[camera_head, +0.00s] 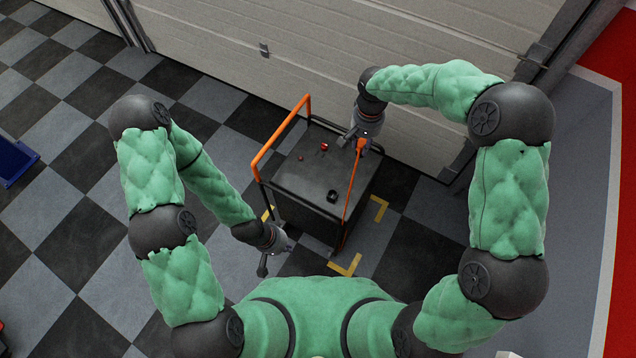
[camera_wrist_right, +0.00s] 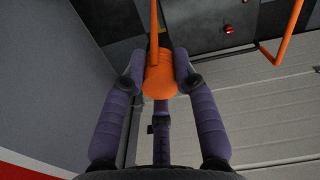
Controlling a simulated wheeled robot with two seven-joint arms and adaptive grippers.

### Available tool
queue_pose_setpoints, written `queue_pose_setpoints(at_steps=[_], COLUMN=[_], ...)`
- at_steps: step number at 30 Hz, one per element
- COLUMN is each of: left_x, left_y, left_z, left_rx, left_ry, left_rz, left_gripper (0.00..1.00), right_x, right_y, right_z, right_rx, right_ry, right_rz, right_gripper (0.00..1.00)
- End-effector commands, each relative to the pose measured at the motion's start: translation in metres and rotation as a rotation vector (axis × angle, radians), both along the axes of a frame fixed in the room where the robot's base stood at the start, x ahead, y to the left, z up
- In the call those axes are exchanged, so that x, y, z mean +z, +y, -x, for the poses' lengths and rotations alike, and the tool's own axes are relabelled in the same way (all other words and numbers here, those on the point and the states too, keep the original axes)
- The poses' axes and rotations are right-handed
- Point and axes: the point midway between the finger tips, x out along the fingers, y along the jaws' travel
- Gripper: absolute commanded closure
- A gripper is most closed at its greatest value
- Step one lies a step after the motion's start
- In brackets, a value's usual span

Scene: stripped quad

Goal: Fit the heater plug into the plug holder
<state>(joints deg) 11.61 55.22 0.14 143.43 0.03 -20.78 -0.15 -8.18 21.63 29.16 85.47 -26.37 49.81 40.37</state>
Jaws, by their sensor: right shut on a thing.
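The orange heater plug (camera_wrist_right: 160,78) is between the fingers of my right gripper (camera_wrist_right: 160,72) in the right wrist view, with an orange cable running up from it. In the head view the plug (camera_head: 361,145) and my right gripper (camera_head: 354,138) are over the far right edge of the black cart top (camera_head: 312,170). A small black fitting (camera_head: 332,196) stands on the cart top nearer me, apart from the plug; I cannot tell whether it is the plug holder. My left gripper (camera_head: 263,265) hangs beside the cart's near left corner, away from the plug; its finger opening is unclear.
The cart has an orange handle rail (camera_head: 280,140) on its left and small red knobs (camera_head: 323,147) on top. Yellow corner marks (camera_head: 346,265) lie on the checkered floor. A pale shutter door (camera_head: 260,50) stands close behind. A blue bin (camera_head: 14,162) is far left.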

Motion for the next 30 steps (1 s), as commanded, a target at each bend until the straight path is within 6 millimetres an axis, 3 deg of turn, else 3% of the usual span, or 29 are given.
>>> queue_pose_setpoints(at_steps=[13,30], left_x=[-0.006,-0.007], left_y=[0.0,0.0], left_z=[0.0,0.0], left_rx=[0.0,0.0], left_ry=[0.0,0.0], left_rz=[0.0,0.0], left_gripper=[1.0,1.0], right_x=[0.0,0.0], right_y=[0.027,0.037], right_z=[-0.036,-0.049], right_rx=[-0.119,-0.161], right_ry=[-0.001,-0.001], right_rz=[-0.001,-0.001], right_gripper=[1.0,1.0])
